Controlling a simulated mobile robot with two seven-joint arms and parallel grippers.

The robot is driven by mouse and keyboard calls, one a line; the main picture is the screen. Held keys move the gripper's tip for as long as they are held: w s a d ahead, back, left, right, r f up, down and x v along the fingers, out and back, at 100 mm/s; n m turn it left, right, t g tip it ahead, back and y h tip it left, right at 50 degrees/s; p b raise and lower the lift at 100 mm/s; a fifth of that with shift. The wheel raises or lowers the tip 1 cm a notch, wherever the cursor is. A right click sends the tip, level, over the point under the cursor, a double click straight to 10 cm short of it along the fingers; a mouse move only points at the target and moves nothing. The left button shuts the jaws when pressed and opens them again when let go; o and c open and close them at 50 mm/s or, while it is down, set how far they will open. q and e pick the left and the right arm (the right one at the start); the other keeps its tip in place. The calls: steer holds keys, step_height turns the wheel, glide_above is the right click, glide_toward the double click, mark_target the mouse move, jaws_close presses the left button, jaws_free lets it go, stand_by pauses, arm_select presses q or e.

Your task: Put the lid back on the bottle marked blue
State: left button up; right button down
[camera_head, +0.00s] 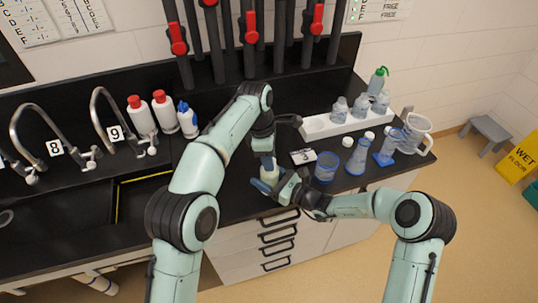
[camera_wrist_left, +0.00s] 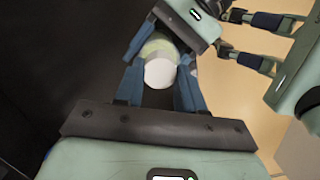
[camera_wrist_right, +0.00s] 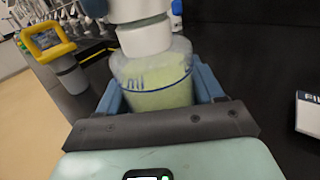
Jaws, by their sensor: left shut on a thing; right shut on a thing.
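The bottle (camera_wrist_right: 155,80) is clear with a blue band and pale green liquid. It stands upright between the fingers of my right gripper (camera_wrist_right: 160,90), which is shut on it. The bottle also shows in the head view (camera_head: 270,177). A white lid (camera_wrist_right: 145,37) is at the bottle's mouth, directly above it; I cannot tell whether it is seated. My left gripper (camera_wrist_left: 159,88) comes from above and is shut on the white lid (camera_wrist_left: 159,73). The bottle's neck is hidden by the lid and fingers.
A white tray (camera_head: 318,127) holds several bottles behind. A small number card (camera_head: 303,156) lies near the beaker. The sink (camera_head: 135,208) is at left.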

arm_select(q)
steer(key=m, duration=0.4)
steer(key=shift+w+m+g, duration=0.1)
steer(key=shift+m+g, duration=0.2)
steer(key=shift+m, duration=0.1)
steer(key=m, duration=0.4)
steer(key=shift+d+f+m+g+y, duration=0.1)
steer(key=shift+d+m+g+y, duration=0.05)
steer(key=shift+m+g+y, duration=0.15)
steer(key=m, duration=0.3)
steer(key=shift+m+y, duration=0.3)
steer(key=shift+m, duration=0.1)
steer(key=m, duration=0.3)
steer(key=o, duration=1.6)
steer(key=shift+c, duration=0.2)
arm_select(e)
steer(key=shift+c, duration=0.4)
jaws_free()
